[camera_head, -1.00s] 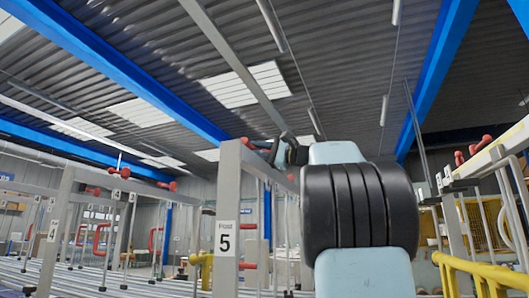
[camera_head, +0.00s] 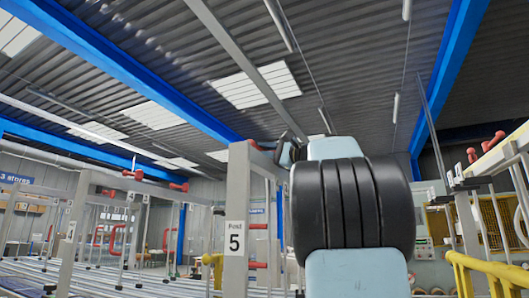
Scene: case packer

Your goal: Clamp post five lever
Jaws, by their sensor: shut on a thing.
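Post five (camera_head: 237,205) is a grey upright with a white label reading 5, just left of the picture's middle. A red knob of the post five lever (camera_head: 254,145) shows at the top of the post. My gripper (camera_head: 280,150) is at the post top, just right of that red knob, largely hidden by my own pale blue and black arm. It is shut on the lever, though the contact between jaws and lever is too small and covered to see clearly.
Another post, labelled 4 (camera_head: 75,220), stands to the left, with red-knobbed levers (camera_head: 179,187) on the rails. Yellow railings (camera_head: 485,272) stand at the lower right. A rail with red knobs (camera_head: 490,142) runs at the right.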

